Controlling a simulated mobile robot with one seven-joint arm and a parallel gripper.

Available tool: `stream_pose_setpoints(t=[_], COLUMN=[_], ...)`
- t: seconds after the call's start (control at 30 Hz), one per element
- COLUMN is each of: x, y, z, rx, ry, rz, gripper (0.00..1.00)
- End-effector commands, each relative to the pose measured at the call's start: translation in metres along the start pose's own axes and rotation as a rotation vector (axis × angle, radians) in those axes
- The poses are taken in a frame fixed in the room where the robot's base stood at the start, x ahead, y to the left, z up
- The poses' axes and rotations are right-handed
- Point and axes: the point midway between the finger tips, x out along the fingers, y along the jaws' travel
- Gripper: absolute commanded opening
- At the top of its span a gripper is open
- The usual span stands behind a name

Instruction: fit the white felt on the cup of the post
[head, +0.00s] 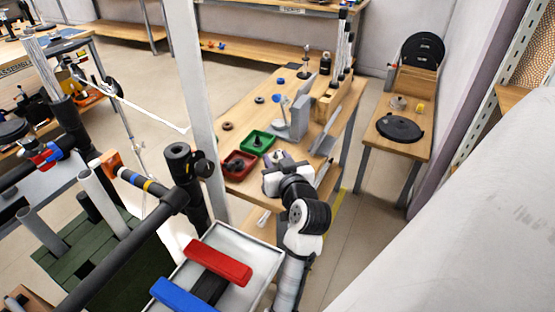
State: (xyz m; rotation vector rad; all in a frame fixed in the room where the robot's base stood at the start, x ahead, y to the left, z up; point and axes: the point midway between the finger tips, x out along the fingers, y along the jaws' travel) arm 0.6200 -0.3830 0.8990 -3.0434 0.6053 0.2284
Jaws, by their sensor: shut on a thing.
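My gripper (279,158) is at the near edge of the wooden workbench, to the right of the red tray. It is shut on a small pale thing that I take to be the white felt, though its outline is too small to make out. A thin upright with a blue top (284,100) stands farther back on the bench, beside a grey block. It may be the post, but I cannot make out its cup. My gripper is apart from it, on its near side.
A red tray (239,164) and a green tray (256,143) with dark parts lie left of my gripper. A grey angled block (299,120) and a wooden rack (333,103) stand behind to the right. A pale upright column (197,70) rises at the bench's left.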

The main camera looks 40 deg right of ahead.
Motion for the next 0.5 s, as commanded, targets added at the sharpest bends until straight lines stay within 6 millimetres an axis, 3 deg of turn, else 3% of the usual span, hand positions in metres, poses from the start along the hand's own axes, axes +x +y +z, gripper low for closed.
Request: stream_pose_setpoints(t=[0.03,0.07,0.23,0.5], x=[0.0000,0.0000,-0.0001,-0.0008], y=[0.0000,0.0000,0.0000,0.0001], z=[-0.0001,-0.0001,-0.0001,0.0000], rx=[0.000,0.000,0.000,0.000], ry=[0.000,0.000,0.000,0.000], rz=[0.000,0.000,0.000,0.000], gripper=[0.15,0.39,0.61,0.61])
